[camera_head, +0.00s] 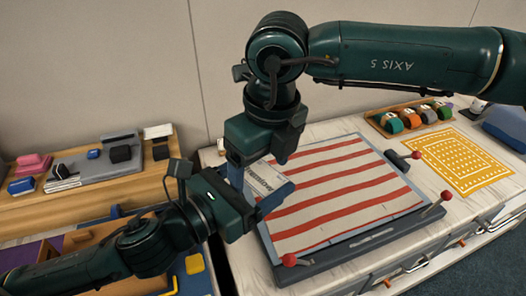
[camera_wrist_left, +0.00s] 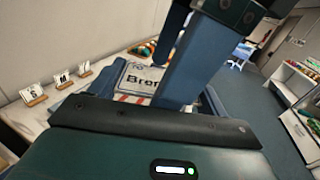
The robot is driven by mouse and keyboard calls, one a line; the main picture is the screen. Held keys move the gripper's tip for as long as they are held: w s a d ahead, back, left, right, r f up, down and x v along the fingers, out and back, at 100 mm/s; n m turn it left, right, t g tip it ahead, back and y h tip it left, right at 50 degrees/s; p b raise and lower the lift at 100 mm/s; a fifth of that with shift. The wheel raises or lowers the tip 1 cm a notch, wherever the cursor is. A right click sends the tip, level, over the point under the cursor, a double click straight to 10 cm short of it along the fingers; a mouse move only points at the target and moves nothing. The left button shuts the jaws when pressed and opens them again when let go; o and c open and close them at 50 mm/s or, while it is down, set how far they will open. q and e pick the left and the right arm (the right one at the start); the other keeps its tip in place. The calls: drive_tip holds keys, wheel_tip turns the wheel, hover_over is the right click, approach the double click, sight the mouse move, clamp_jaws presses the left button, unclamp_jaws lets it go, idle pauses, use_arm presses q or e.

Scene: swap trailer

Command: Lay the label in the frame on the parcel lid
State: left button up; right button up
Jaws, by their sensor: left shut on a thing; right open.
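A white label (camera_head: 262,180) with dark printing stands tilted between my two grippers, above the left edge of a red-and-white striped panel (camera_head: 335,192). My left gripper (camera_head: 264,203) is shut on the label. The label's printing, starting "Bren", also shows in the left wrist view (camera_wrist_left: 136,78), partly hidden by a finger. My right gripper (camera_head: 256,168) reaches down from above, open, with its fingers close to the label; I cannot tell whether they touch it. The striped panel lies flat on a dark base; I cannot clearly make out the frame on it.
Red-knobbed levers (camera_head: 433,207) stand around the dark base. A yellow gridded mat (camera_head: 457,160) and a wooden tray of colored rolls (camera_head: 408,119) lie to the right. A wooden shelf (camera_head: 90,190) with small items is at left. Small letter cards (camera_wrist_left: 62,79) stand in the left wrist view.

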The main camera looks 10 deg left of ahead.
drive_tip(key=shift+c, duration=0.4)
drive_tip(key=c, duration=0.9)
use_arm(q)
drive_tip(key=o, duration=1)
use_arm(e)
drive_tip(key=shift+c, duration=0.4)
use_arm(q)
drive_tip(key=shift+a, duration=0.1)
drive_tip(key=shift+a+f+n+t+y, duration=0.4)
drive_tip(key=shift+a+f+y, duration=0.1)
drive_tip(key=a+f+n+t+y, duration=0.3)
drive_tip(key=a+f+n+y, duration=0.5)
drive_tip(key=a+y, duration=0.4)
drive_tip(key=w+a+n+y, duration=0.2)
drive_tip(key=w+a+y, duration=0.1)
drive_tip(key=w+a, duration=0.8)
drive_tip(key=a, duration=0.4)
drive_tip(key=shift+w+r+n+y, duration=0.2)
drive_tip(key=shift+n+y, duration=0.1)
drive_tip(key=shift+y, duration=0.1)
